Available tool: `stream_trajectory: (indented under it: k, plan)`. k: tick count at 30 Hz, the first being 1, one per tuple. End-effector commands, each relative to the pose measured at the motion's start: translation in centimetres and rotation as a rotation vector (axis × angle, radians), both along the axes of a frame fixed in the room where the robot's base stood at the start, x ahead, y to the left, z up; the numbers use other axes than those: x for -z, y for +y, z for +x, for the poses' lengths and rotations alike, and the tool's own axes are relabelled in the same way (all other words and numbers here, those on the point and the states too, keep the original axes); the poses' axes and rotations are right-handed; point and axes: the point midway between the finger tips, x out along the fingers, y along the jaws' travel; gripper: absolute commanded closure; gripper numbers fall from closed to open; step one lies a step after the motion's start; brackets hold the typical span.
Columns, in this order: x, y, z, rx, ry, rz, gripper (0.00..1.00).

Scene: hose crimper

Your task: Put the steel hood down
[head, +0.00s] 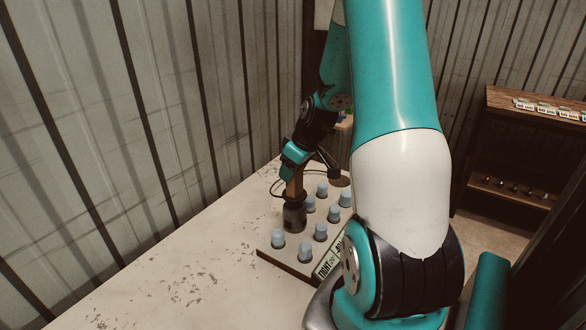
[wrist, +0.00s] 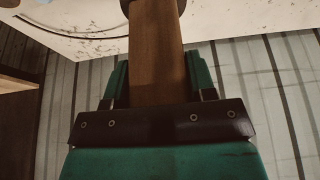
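The steel hood (head: 294,216) is a dark grey cylinder, upright, with a brown wooden handle (head: 295,187) on top. My gripper (head: 294,168) is closed around that handle from above. In the wrist view the wooden handle (wrist: 156,55) runs between my two green fingers, with a dark collar at the top edge of the picture. The hood is over the left part of a board (head: 268,252) that carries several pale blue caps (head: 320,232). I cannot tell whether the hood's lower rim touches the board or hangs just above it.
The board lies on a pale, stained table (head: 180,280); the table's left and front parts are clear. A label strip (head: 328,262) is on the board's front right. A corrugated wall (head: 100,130) stands to the left. A wooden shelf (head: 530,112) is at the right.

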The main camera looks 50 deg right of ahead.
Motion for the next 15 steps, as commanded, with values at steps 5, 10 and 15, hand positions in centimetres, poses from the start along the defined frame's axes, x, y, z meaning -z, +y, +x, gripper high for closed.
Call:
stream_trajectory:
  k: [5,10,15]
  plan:
    - [0.0,0.0,0.0,0.0,0.001,0.001,0.26]
    - [0.0,0.0,0.0,0.0,0.001,0.001,0.26]
    - [-1.1,-0.1,-0.3,0.002,-0.001,-0.001,0.26]
